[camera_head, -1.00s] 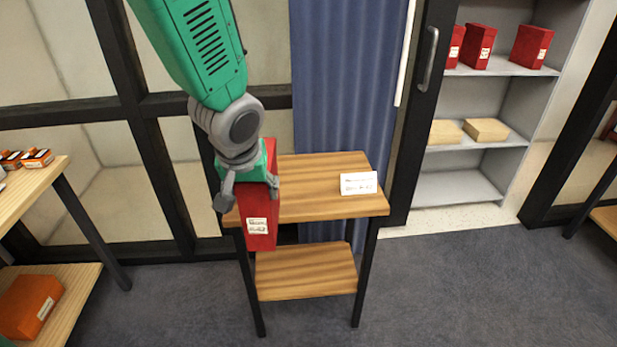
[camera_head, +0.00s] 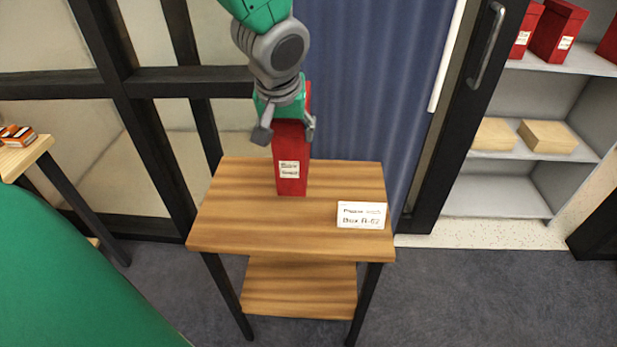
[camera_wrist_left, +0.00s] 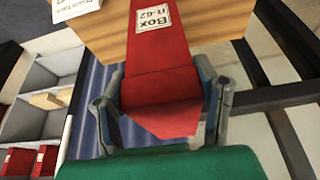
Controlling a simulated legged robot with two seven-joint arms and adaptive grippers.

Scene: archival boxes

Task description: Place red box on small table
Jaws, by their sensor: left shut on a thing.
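A red box (camera_head: 290,168) with a white label stands upright in the head view, over the small wooden table (camera_head: 235,215). My left gripper (camera_head: 287,132) is above it, shut on its upper part. In the left wrist view the red box (camera_wrist_left: 160,75) lies between the two fingers of my left gripper (camera_wrist_left: 160,100), and its label reads "Box R-62". The box's lower end appears at the tabletop; I cannot tell whether it touches. My right gripper is not in view.
A white card (camera_head: 361,215) stands on the table's right side. A grey shelf (camera_head: 500,190) with red boxes and tan boxes is at right. A blue curtain (camera_head: 375,90) hangs behind the table. The tabletop's left and front are clear.

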